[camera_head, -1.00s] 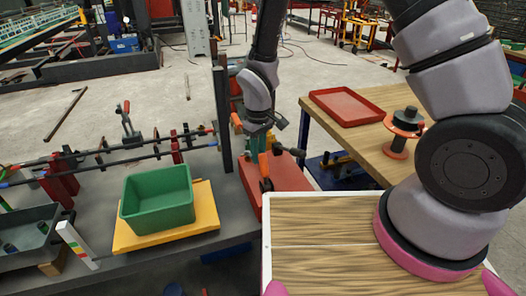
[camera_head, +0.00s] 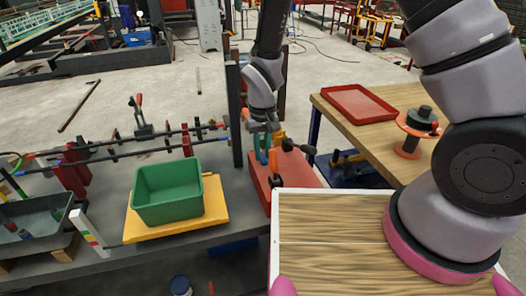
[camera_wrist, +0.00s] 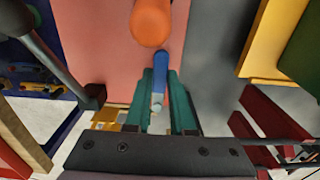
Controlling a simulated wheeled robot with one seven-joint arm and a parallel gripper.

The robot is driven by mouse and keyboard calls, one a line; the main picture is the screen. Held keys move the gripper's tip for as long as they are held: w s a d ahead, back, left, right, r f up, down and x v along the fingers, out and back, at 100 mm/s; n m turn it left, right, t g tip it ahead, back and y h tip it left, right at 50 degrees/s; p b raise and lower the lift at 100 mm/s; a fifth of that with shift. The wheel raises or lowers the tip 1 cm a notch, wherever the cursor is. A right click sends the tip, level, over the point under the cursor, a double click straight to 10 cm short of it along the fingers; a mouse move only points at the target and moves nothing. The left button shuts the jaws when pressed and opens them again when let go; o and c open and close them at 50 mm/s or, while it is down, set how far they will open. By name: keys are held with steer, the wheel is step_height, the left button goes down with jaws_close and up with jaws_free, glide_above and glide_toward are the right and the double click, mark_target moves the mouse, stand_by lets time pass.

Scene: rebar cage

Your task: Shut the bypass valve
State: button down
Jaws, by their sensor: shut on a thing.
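A red valve panel (camera_head: 290,175) stands at the end of the grey bench. It fills the upper middle of the wrist view as a pinkish-red face (camera_wrist: 100,45). My gripper (camera_head: 264,152) is over this panel, its teal fingers pointing down. In the wrist view, my gripper (camera_wrist: 160,92) is shut on a blue handle (camera_wrist: 161,70), with one finger along each side. An orange rounded handle (camera_wrist: 151,22) lies just beyond the blue one. Which handle belongs to the bypass valve cannot be told. The valve bodies under the handles are mostly hidden.
A green bin (camera_head: 168,193) sits on a yellow board (camera_head: 215,205) left of the panel. Bars on red stands (camera_head: 72,170) run further left. A wooden table with a red tray (camera_head: 357,104) and an orange spool (camera_head: 410,135) stands to the right.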

mark_target(262, 157)
steer(key=c, duration=0.8)
jaws_free()
steer(key=shift+o, duration=0.2)
step_height(262, 157, up, 11)
